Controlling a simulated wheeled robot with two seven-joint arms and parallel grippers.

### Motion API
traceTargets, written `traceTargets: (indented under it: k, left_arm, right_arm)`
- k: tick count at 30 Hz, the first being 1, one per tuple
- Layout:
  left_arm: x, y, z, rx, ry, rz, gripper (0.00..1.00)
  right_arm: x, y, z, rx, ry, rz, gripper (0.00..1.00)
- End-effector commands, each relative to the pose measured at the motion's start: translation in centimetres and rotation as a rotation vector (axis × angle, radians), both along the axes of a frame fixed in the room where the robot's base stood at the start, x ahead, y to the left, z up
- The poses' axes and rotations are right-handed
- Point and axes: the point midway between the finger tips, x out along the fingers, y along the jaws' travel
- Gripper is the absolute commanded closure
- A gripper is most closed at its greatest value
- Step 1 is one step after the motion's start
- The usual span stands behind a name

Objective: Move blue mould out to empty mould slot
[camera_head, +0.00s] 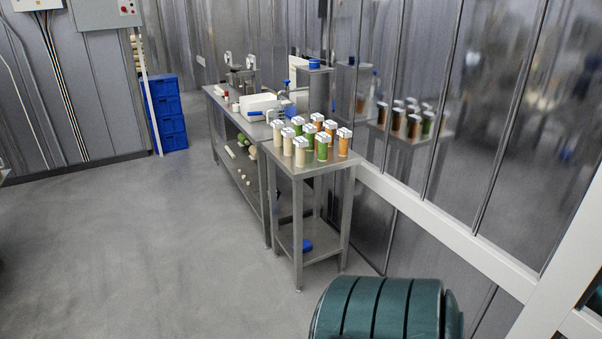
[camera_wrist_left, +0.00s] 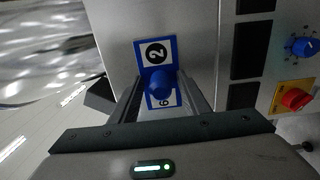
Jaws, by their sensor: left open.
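The blue mould (camera_wrist_left: 172,70) shows in the left wrist view as a blue piece with a round blue knob on a grey metal face. White labels with a black 2 and what looks like a 6 lie above and below the knob. My left gripper (camera_wrist_left: 160,90) is open, with one finger on each side of the knob. I cannot tell whether the fingers touch it. Several dark rectangular openings, one of them in the middle (camera_wrist_left: 248,51), form a column to the right; I cannot tell which is the empty mould slot. Neither gripper shows in the head view.
A blue knob (camera_wrist_left: 301,47) and a red knob (camera_wrist_left: 295,98) on a yellow plate sit at the right of the metal face. In the head view, a steel table (camera_head: 309,170) holds several jars, and blue crates (camera_head: 168,112) stand behind. The floor at left is clear.

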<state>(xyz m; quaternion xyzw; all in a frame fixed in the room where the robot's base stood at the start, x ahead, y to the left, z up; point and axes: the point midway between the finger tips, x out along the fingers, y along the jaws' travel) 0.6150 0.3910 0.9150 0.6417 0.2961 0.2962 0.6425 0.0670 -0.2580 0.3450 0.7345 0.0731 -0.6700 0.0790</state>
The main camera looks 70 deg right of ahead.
Motion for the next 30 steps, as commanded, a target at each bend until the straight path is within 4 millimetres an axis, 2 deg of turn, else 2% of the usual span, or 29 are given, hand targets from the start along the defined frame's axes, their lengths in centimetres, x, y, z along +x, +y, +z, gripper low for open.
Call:
traceTargets:
  k: [5,6,9,11,30]
  left_arm:
    - [-0.01,0.01,-0.04,0.001,0.001,0.000,0.58]
    - [-0.01,0.01,-0.04,0.001,0.001,0.000,0.63]
    - [0.00,0.01,-0.04,0.001,0.001,0.000,0.86]
    - [0.00,0.01,-0.04,0.001,0.001,0.000,0.99]
    - [-0.23,-0.30,0.12,0.002,-0.001,0.000,0.98]
  right_arm:
    - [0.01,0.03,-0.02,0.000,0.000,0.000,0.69]
    - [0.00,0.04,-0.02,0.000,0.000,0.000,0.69]
    - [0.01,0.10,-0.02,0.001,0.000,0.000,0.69]
    - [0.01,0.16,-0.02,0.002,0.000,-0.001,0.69]
    - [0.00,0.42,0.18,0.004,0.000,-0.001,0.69]
